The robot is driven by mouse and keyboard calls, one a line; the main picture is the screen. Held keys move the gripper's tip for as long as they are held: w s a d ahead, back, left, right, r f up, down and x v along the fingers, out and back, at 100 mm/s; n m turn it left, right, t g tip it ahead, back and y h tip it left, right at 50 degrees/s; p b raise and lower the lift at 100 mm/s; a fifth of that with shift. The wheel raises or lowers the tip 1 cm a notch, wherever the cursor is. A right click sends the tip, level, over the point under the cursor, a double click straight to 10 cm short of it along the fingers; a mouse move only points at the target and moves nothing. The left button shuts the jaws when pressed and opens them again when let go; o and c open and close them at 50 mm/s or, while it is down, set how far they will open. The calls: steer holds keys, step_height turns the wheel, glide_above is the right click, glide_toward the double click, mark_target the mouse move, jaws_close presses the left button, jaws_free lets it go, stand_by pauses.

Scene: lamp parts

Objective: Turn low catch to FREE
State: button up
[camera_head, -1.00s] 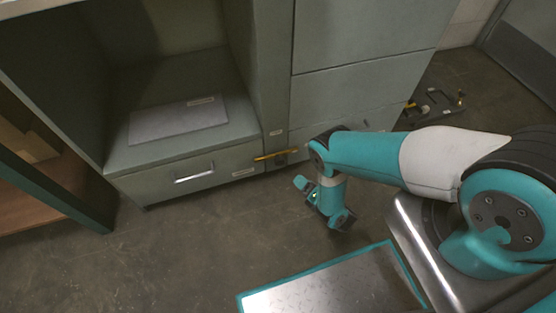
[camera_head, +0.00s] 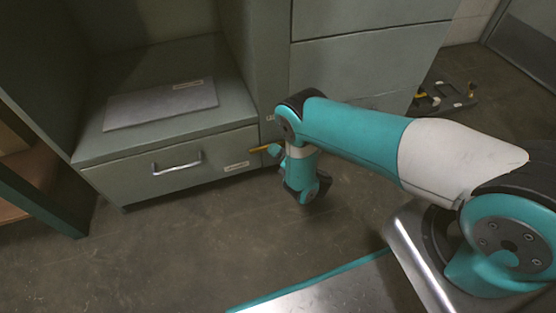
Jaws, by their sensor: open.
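My gripper (camera_head: 275,153) is at the end of the teal arm, low in front of the post, and shows open. A teal part of it overlaps the right part of the catch in the picture. I cannot tell whether it touches the catch.
The bottom drawer (camera_head: 130,181) is shut and has a silver handle (camera_head: 177,168). A grey panel (camera_head: 160,104) lies on the shelf above it. Dark parts with yellow bits (camera_head: 443,98) lie on the floor at the right. The floor before the drawer is clear.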

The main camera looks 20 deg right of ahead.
steer(key=shift+w+a+f+b, duration=0.15)
steer(key=shift+w+f+b, duration=0.2)
steer(key=shift+b, duration=0.35)
steer(key=shift+w+r+b, duration=0.2)
steer(key=shift+b, duration=0.1)
steer(key=shift+r, duration=0.1)
steer(key=shift+c, duration=0.4)
jaws_close()
